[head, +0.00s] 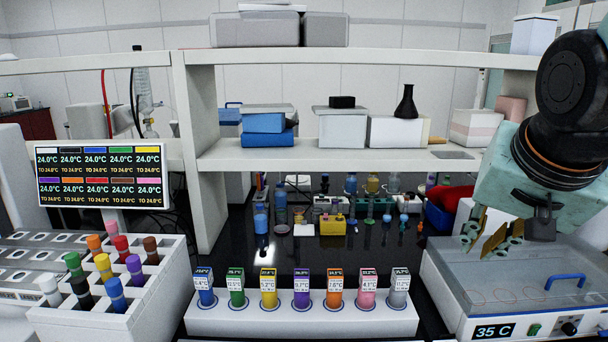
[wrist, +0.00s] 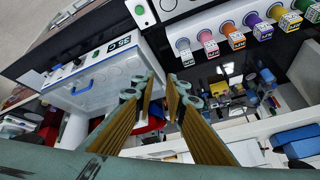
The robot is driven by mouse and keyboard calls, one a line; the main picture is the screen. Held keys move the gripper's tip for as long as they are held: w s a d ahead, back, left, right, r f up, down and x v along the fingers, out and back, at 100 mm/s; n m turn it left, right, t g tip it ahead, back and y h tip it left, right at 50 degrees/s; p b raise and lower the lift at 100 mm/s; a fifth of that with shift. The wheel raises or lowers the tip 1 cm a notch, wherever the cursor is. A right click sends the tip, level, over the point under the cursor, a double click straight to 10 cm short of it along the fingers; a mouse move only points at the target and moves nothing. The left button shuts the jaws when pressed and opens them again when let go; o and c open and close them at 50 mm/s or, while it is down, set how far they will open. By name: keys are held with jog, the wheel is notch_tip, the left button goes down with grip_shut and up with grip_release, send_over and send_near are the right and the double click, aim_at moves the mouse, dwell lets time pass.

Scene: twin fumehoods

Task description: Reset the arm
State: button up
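My gripper (head: 484,238) hangs at the right of the head view, above the back left part of a white bath-like device with a "35 C" display (head: 493,331). In the wrist view my gripper (wrist: 160,78) shows two separated fingers with a clear gap between them. Nothing is held between the fingers. My arm comes in from the upper right of the head view and is bent downward.
A white rack (head: 300,319) with several coloured labelled vials stands at front centre. A white block (head: 95,315) with coloured-cap tubes is at front left, below a temperature screen (head: 102,176). A shelf (head: 350,158) spans behind. Small bottles crowd the dark bench.

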jog(key=s+a+f+n+g+y, duration=0.1)
jog(key=s+a+n, duration=0.2)
jog(key=s, duration=0.7)
jog(key=s+a+f+n+g, duration=0.1)
jog(key=s+a+n, duration=0.2)
jog(key=s+a, duration=0.3)
jog(key=s, duration=0.4)
jog(key=shift+s+a+f+n+g+y, duration=0.2)
jog(key=shift+a+f+n+g+y, duration=0.1)
jog(key=shift+a+f+n+y, duration=0.1)
